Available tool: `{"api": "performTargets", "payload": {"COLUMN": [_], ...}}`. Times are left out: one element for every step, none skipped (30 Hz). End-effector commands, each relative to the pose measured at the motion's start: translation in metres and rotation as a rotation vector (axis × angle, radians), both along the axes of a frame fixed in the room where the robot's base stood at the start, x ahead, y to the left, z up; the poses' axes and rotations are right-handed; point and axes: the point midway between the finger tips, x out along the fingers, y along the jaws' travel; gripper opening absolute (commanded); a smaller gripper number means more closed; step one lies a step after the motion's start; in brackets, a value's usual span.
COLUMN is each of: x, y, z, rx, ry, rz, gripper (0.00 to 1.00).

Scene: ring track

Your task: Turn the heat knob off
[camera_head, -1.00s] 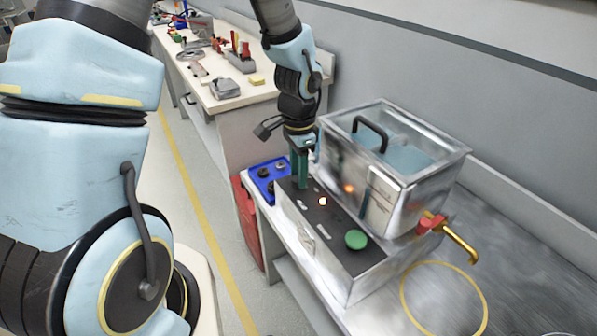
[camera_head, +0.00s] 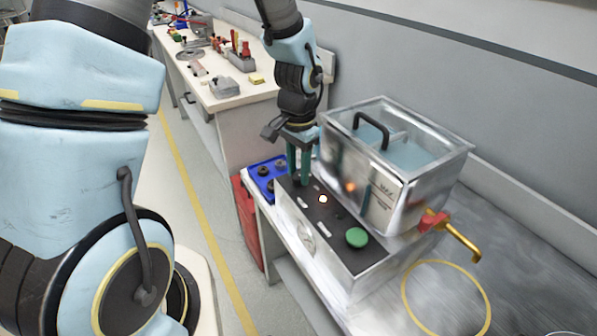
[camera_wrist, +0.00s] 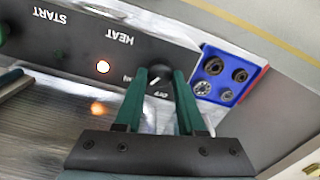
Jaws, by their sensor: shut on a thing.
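The black heat knob (camera_wrist: 157,84) sits between the two green fingers of my gripper (camera_wrist: 163,74) in the wrist view, with a white pointer line on its top. My gripper (camera_head: 299,182) is shut on it, pointing down at the far end of the control panel (camera_head: 322,222) in the head view. There the fingers hide the knob. The lamp (camera_wrist: 103,67) beside the HEAT label glows orange; it also glows in the head view (camera_head: 323,199). Part of the lettering by the knob is hidden by the fingers.
A steel tank (camera_head: 405,190) with a black-handled lid and a brass tap (camera_head: 455,236) stands right of my gripper. A green button (camera_head: 357,237) is on the panel's near end. A blue tray (camera_head: 262,182) with dark round parts lies beyond the panel. A yellow ring (camera_head: 404,293) marks the bench.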

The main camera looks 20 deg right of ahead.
Motion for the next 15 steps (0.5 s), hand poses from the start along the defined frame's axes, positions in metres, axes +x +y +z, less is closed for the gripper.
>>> {"api": "performTargets", "payload": {"x": [0.0002,0.0005,0.0007,0.0006,0.0004,0.0005,0.0007,0.0008,0.0006,0.0008,0.0009,0.0010,0.0010,0.0012,0.0011], "y": [-0.0012,-0.0010,-0.0008,-0.0008,-0.0009,-0.0009,-0.0007,-0.0005,-0.0007,-0.0006,-0.0006,-0.0007,-0.0005,-0.0004,-0.0006], "z": [-0.0009,-0.0009,-0.0008,-0.0008,-0.0008,-0.0008,-0.0007,-0.0007,-0.0006,-0.0005,-0.0004,-0.0002,-0.0001,0.0000,0.0002], "rx": [-0.002,-0.002,-0.001,-0.001,-0.001,-0.001,-0.001,-0.001,-0.001,-0.001,-0.001,-0.002,-0.002,-0.002,-0.002], "ry": [-0.002,-0.003,-0.002,-0.002,-0.002,-0.002,-0.002,-0.002,-0.002,-0.002,-0.002,-0.002,-0.002,-0.002,-0.002], "rz": [0.041,0.070,0.110,0.137,0.165,0.205,0.233,0.261,0.300,0.328,0.356,0.395,0.423,0.450,0.487], "gripper": [0.00,0.00,0.00,0.00,0.00,0.00,0.00,0.00,0.00,0.00,0.00,0.00,0.00,0.00,0.00]}}
